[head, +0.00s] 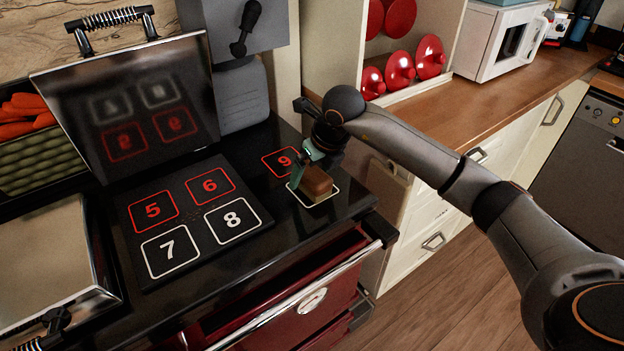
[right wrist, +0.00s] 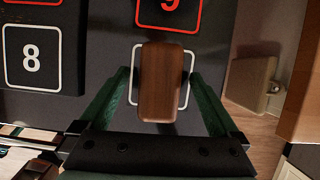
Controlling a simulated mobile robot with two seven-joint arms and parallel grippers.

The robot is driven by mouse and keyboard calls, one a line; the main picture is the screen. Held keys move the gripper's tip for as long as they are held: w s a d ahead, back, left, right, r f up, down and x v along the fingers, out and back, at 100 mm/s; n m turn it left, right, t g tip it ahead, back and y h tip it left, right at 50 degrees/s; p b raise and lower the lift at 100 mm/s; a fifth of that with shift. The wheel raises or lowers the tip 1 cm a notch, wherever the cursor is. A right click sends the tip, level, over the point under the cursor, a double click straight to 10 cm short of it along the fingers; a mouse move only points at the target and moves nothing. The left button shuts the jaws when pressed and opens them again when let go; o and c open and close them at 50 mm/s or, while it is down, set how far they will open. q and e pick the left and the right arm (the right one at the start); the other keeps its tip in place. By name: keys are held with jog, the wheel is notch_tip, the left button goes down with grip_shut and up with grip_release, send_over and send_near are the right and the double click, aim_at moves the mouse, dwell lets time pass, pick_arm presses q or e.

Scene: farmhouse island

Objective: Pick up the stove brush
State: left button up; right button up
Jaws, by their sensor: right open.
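The stove brush (head: 317,182) has a brown wooden block and rests on the black stove top, inside a white outlined square next to the red square marked 9. In the right wrist view its wooden top (right wrist: 161,82) lies lengthwise between the fingers. My right gripper (head: 312,165) is at the brush, with its green fingers (right wrist: 158,95) open on either side of the block. Narrow gaps show between the fingers and the wood. Bristles are not clearly visible. My left gripper is not in view.
The stove top (head: 330,213) has a plate marked 5 to 8 (head: 195,220) left of the brush and a raised lid (head: 130,100) behind it. A wooden counter (head: 480,115) with red lids (head: 400,70) and a white microwave (head: 503,42) lies to the right.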

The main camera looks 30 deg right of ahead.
jog(key=shift+f, duration=0.25)
dwell(0.3)
jog(key=c, duration=1.5)
jog(key=shift+c, duration=0.2)
jog(key=shift+r, duration=0.15)
